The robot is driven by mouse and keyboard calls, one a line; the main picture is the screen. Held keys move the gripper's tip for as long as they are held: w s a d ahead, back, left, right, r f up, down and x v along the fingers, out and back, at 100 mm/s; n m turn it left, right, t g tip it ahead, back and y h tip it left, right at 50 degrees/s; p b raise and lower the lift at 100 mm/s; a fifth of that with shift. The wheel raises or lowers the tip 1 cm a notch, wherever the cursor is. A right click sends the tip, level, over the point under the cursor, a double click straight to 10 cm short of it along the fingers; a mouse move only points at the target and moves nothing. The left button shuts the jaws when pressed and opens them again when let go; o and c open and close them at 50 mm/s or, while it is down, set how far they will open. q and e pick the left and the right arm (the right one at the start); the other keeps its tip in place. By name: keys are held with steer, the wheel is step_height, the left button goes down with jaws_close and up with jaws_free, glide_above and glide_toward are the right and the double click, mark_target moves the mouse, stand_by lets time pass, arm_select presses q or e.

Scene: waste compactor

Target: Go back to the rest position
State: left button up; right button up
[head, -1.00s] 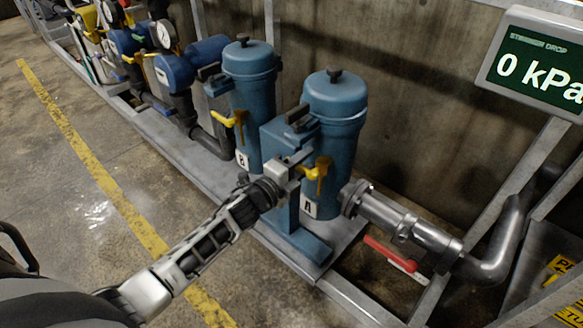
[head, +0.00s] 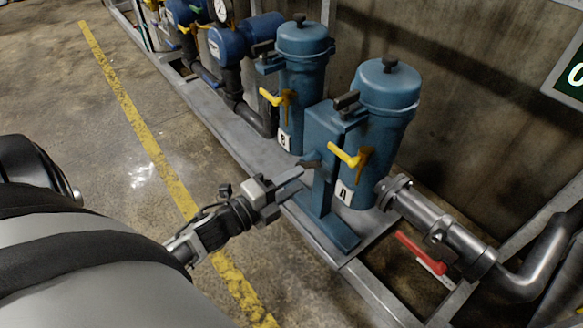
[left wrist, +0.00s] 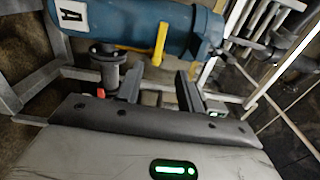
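My left gripper (head: 302,178) is in front of the blue housing marked A (head: 385,100), a little left of and below its yellow handle (head: 345,155). It looks apart from the handle. In the left wrist view, its two fingers stand apart with nothing between them (left wrist: 158,75), and the blue housing with the A label lies beyond. My right gripper is not in view.
A second blue housing (head: 303,65), marked B, has its own yellow handle (head: 270,97). A pipe (head: 425,212) with a red lever (head: 418,252) runs to the lower right. A grey skid frame (head: 215,120) edges the equipment. The floor left of the yellow line (head: 130,110) is clear.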

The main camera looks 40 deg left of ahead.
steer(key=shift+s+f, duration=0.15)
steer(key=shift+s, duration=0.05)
arm_select(q)
steer(key=s+d+r+n+g+p, duration=0.1)
steer(key=s+d+n+g+p, duration=0.2)
steer(key=n, duration=0.6)
steer(key=s+d+r+n+g+y+p, duration=0.1)
steer(key=s+d+n+p, duration=0.4)
steer(key=d+n, duration=0.5)
steer(key=s+r+g, duration=0.1)
steer(key=g, duration=0.1)
steer(key=shift+s+g+p, duration=0.3)
steer(key=shift+s+p, duration=0.05)
steer(key=shift+p, duration=0.05)
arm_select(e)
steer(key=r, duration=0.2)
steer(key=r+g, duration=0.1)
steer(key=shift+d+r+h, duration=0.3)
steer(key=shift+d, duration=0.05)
arm_select(q)
steer(key=shift+d+r, duration=0.1)
